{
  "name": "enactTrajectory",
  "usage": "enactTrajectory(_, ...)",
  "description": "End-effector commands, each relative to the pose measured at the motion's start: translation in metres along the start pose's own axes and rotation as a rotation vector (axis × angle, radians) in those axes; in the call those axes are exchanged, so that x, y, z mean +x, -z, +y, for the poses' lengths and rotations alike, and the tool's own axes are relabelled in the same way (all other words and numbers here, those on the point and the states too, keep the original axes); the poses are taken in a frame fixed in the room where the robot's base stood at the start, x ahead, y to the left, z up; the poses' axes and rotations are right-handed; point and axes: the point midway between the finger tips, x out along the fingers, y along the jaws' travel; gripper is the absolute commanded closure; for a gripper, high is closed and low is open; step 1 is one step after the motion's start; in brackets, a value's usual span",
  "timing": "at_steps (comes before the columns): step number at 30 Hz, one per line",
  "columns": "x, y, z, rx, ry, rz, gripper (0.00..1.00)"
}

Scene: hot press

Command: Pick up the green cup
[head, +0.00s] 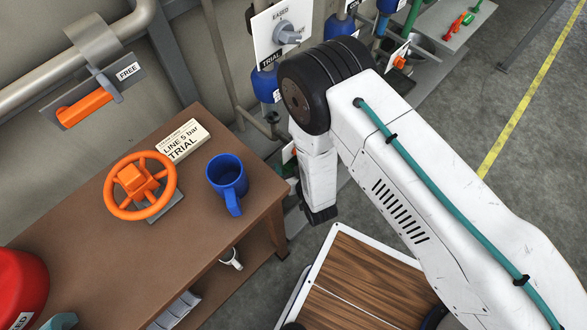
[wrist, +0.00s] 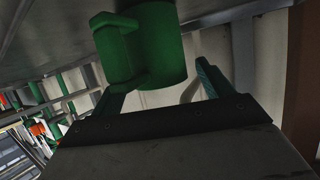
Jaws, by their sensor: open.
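In the wrist view the green cup (wrist: 150,45) fills the top middle, its upper part cut off by the picture edge. A handle-like part stands out at its upper left. My gripper (wrist: 168,76) is open, with one finger on each side of the cup's lower edge. I cannot tell whether either finger touches it. In the head view my gripper (head: 320,214) reaches down past the right end of the brown table. The green cup cannot be made out clearly there.
A blue cup (head: 227,176), an orange handwheel (head: 140,184) and a sign block (head: 183,138) are on the brown table (head: 110,250). A white cup (head: 231,259) is on the shelf below. Pipes and valves line the wall. Grey floor is open at right.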

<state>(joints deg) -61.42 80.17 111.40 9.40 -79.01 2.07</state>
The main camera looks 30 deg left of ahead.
Motion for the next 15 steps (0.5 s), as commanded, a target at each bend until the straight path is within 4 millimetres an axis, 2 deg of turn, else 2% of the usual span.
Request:
enactTrajectory(8,0.0048,-0.0004,0.0001,-0.001,0.0,-0.002,0.21)
enactTrajectory(9,0.0047,-0.0004,0.0001,-0.001,0.0,-0.002,0.26)
enactTrajectory(14,0.0047,-0.0003,-0.0001,-0.001,0.0,-0.002,0.71)
enactTrajectory(15,0.0046,-0.0003,-0.0001,-0.001,0.0,-0.002,0.71)
